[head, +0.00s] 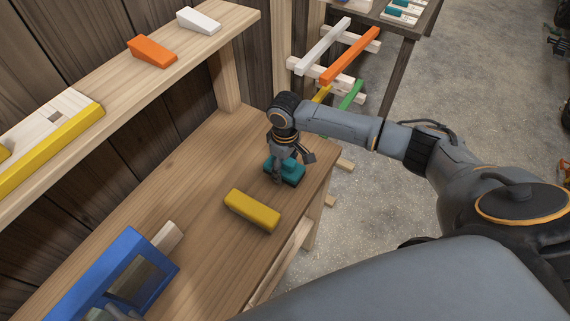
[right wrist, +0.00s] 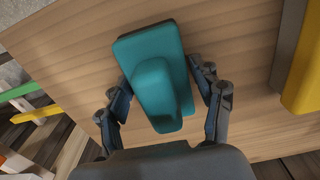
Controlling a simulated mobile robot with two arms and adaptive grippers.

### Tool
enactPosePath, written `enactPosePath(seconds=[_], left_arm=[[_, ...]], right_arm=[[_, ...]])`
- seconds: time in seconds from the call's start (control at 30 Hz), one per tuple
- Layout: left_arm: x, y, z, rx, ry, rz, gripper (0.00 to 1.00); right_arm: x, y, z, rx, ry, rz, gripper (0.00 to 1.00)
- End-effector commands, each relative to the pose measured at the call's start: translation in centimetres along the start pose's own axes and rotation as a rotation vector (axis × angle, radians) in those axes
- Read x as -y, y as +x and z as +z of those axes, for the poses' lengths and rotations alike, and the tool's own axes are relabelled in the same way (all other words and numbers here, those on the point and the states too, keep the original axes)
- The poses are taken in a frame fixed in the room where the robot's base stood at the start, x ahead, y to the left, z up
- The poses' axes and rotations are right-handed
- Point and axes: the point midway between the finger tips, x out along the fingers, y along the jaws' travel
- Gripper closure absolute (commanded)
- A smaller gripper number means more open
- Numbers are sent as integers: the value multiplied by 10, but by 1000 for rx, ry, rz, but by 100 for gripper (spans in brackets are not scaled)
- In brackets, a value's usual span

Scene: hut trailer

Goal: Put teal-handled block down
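The teal-handled block (head: 287,172) sits on the wooden workbench (head: 180,200), near its right edge. In the right wrist view the block (right wrist: 158,80) shows a flat base with a raised handle on top. My right gripper (head: 291,172) is over the block, pointing down. In the right wrist view its two fingers (right wrist: 160,78) stand apart on either side of the block, with gaps beside the handle. The fingers look open and not closed on the handle. Only a grey sliver at the bottom left of the head view may be my left gripper; its state is hidden.
A yellow block (head: 252,209) lies in front of the teal block. A blue frame (head: 122,270) stands at lower left. A shelf (head: 130,88) above holds an orange wedge (head: 152,51) and a white wedge (head: 199,20). Coloured bars lie on a rack (head: 335,60) behind the bench.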

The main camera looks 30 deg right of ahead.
Motion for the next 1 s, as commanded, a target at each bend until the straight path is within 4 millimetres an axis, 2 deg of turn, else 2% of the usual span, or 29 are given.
enactPosePath(seconds=[0.37, 0.57, 0.67, 0.8, 1.0], left_arm=[[0, 1, 0, 0, -1, 0, 60], [0, 17, 2, 1, -1, 0, 60], [0, 21, 3, 2, -1, 0, 60], [0, 37, 4, 2, -1, -1, 60], [0, 40, 5, 2, -1, -1, 60]], right_arm=[[-1, -1, -1, -2, 1, 1, 19], [-1, 7, -1, -3, 0, 1, 19], [-2, -15, -2, -9, 0, 2, 19], [5, -47, -3, -10, -2, 2, 19], [5, -97, -2, -7, 1, 2, 19]])
